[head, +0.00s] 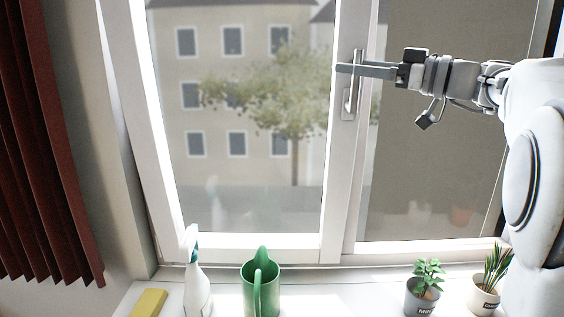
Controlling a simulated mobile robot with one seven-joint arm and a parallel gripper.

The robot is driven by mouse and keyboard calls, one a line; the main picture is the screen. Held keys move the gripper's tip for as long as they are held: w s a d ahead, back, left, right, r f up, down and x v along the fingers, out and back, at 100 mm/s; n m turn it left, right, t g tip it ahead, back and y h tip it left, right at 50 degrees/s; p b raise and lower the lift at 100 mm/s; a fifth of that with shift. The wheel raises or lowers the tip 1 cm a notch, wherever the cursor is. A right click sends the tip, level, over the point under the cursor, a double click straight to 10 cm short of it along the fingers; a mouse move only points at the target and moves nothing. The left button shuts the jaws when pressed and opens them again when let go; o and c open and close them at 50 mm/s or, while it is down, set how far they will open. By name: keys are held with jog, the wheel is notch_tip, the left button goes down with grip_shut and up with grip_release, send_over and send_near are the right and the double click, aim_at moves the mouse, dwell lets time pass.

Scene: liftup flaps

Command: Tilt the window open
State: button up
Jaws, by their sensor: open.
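The window's left sash (333,180) has a white frame around a large pane. Its metal handle (357,56) stands on the right upright of that frame, with the lever pointing up from its base. I cannot tell whether the sash is tilted or flush. My gripper (345,69) reaches in from the right at the lever's upper part. Its fingers lie across the lever and point left. It is open, and I cannot tell whether the fingers touch the handle.
On the sill stand a spray bottle (196,285), a green watering can (262,290), a yellow sponge (149,302) and two potted plants (424,290) (487,296). A dark red curtain (50,150) hangs at the left. The space before the left pane is clear.

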jog(key=shift+d, duration=0.1)
jog(key=b+v, duration=0.2)
jog(key=v, duration=0.5)
jog(key=shift+b, duration=0.4)
jog(key=s+a+f+m+g+h+p, duration=0.1)
jog(key=s+a+f+m+g+h, duration=0.1)
jog(key=s+a+f+m+h, duration=0.5)
jog(key=s+a+f+m+g+p, duration=0.1)
jog(key=s+a+f+m+g, duration=0.15)
jog(key=s+f, duration=0.55)
jog(key=s+d+f+m+h, duration=0.1)
jog(key=s+f+h, duration=0.3)
jog(key=f, duration=0.4)
jog(key=s+d+f+m+h, duration=0.2)
jog(key=s+f+h, duration=0.2)
jog(key=s+f, duration=0.3)
notch_tip(320, 180, down, 2)
jog(key=shift+d+f+h+p, duration=0.1)
jog(key=shift+d+h+p, duration=0.1)
jog(key=shift+h+p, duration=0.25)
jog(key=shift+w, duration=0.1)
